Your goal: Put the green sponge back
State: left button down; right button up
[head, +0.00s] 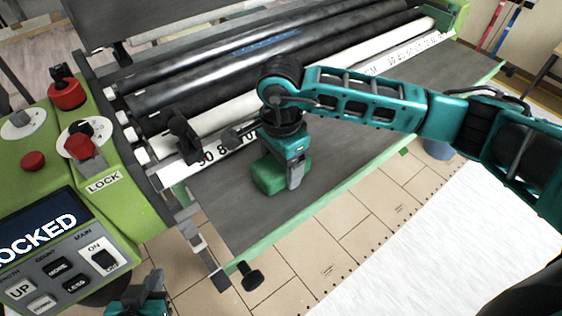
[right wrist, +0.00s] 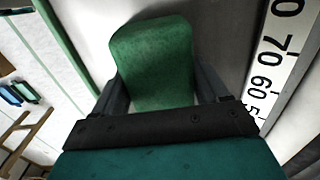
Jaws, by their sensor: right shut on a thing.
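The green sponge (head: 268,176) is at the grey shelf (head: 350,150) of the pasting machine, below the ruler strip. My right gripper (head: 294,172) is shut on it from above. In the right wrist view the sponge (right wrist: 153,62) sits between the two fingers of my right gripper (right wrist: 160,92). Whether the sponge touches the shelf or is slightly above it, I cannot tell. My left gripper (head: 138,300) is at the bottom edge of the head view, apart from the sponge; its fingers are not clear.
Black and white rollers (head: 250,60) and a numbered ruler (head: 390,52) lie behind the shelf. A green control panel (head: 60,190) with a "LOCKED" display stands at the left. A black knob (head: 250,277) sticks out at the shelf's front corner. The shelf is bare to the right.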

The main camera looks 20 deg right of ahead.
jog(key=o, duration=1.1)
jog(key=shift+r+p, duration=0.15)
jog(key=shift+p, duration=0.4)
notch_tip(320, 180, up, 13)
jog(key=shift+f, duration=0.15)
jog(key=shift+s, duration=0.1)
